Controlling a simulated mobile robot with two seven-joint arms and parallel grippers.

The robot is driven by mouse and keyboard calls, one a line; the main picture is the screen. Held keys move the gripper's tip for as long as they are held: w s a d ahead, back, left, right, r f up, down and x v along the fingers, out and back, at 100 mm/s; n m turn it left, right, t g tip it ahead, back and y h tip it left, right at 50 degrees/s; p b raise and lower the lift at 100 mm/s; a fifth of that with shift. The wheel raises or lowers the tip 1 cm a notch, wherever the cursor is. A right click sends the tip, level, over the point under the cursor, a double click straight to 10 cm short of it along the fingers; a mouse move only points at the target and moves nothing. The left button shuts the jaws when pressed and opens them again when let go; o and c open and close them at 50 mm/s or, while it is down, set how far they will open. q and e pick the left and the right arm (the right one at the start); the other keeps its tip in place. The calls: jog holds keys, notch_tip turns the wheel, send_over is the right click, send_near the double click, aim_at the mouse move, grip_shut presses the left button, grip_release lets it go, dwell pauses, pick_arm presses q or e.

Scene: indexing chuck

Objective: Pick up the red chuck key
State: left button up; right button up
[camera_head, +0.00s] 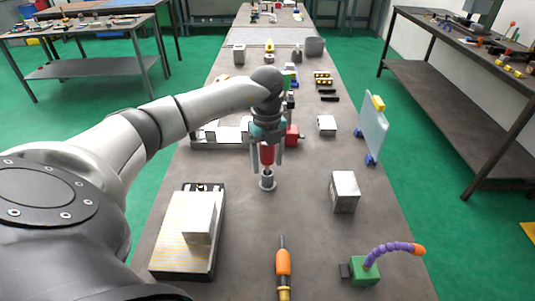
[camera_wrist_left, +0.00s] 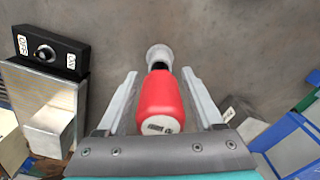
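The red chuck key (camera_head: 267,155) stands upright in a small grey round holder (camera_head: 267,182) on the bench. In the left wrist view its red handle (camera_wrist_left: 160,100) points toward the camera, and the grey holder (camera_wrist_left: 159,56) shows beyond it. My left gripper (camera_head: 267,160) points down over the key. Its two fingers (camera_wrist_left: 160,74) are spread, one on each side of the red handle, with narrow gaps showing. The key's lower shaft is mostly hidden by the handle and holder. My right gripper is not in view.
A flat plate with a metal block (camera_head: 199,217) lies at the front left. A metal block (camera_head: 344,191) stands right of the key. An orange-handled tool (camera_head: 283,262) and a green base with a purple hose (camera_head: 364,270) are in front. A clear panel (camera_head: 373,128) stands at the right edge.

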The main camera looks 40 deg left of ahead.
pick_arm(q)
grip_shut()
dwell(0.3)
jog(key=shift+r, duration=0.1)
